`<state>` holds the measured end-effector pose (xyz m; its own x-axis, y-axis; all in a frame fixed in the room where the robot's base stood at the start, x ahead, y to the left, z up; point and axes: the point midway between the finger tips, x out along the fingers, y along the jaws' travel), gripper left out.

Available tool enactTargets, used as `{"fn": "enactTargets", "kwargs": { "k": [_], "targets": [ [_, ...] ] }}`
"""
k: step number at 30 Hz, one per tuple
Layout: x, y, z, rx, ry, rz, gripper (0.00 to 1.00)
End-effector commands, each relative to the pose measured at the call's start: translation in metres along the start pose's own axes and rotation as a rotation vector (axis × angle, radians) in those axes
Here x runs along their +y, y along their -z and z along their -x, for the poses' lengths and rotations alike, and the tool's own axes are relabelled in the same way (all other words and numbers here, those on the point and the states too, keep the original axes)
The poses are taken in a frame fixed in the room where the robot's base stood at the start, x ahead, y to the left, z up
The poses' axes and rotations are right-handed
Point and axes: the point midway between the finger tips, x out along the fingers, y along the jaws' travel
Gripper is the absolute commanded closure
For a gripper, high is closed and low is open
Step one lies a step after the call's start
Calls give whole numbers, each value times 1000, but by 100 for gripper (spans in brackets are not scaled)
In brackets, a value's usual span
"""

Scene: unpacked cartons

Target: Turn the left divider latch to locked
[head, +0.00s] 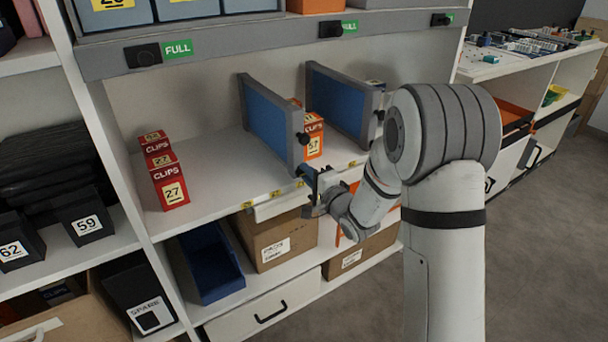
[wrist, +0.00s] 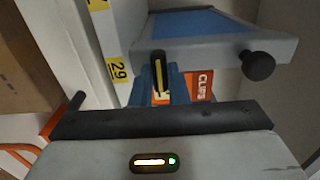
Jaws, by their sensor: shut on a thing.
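The left divider (head: 270,118) is a blue panel in a grey frame, upright on the middle shelf. Its front post (wrist: 215,50) carries a black round knob (head: 302,138), also seen in the wrist view (wrist: 258,66). Lower on the post is the latch (wrist: 158,72), a small black lever with a yellow stripe. The lever lies roughly across the post's length in the wrist view. My gripper (head: 309,178) is at the foot of the post, its blue fingers shut on the latch (wrist: 160,88). In the head view the gripper hides the latch.
The right divider (head: 340,105) stands close by, partly behind my arm. An orange CLIPS box (head: 314,137) stands between the dividers. Red CLIPS boxes (head: 171,182) stand at left. The shelf between them and the left divider is clear. A cardboard carton (head: 275,240) sits below.

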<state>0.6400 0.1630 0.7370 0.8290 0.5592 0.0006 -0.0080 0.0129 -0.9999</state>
Motion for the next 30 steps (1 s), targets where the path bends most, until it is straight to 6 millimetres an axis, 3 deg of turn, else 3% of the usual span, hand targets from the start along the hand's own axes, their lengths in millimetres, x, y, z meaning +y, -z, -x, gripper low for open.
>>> {"fn": "enactTargets", "kwargs": {
  "k": [3,4,12,20,30],
  "targets": [
    [5,0,2,2,-12,-5,100],
    [5,0,2,2,-12,-5,84],
    [3,0,1,0,-6,-2,64],
    [1,0,3,0,-4,0,64],
    [0,0,56,2,-6,-2,64]
  ]
}}
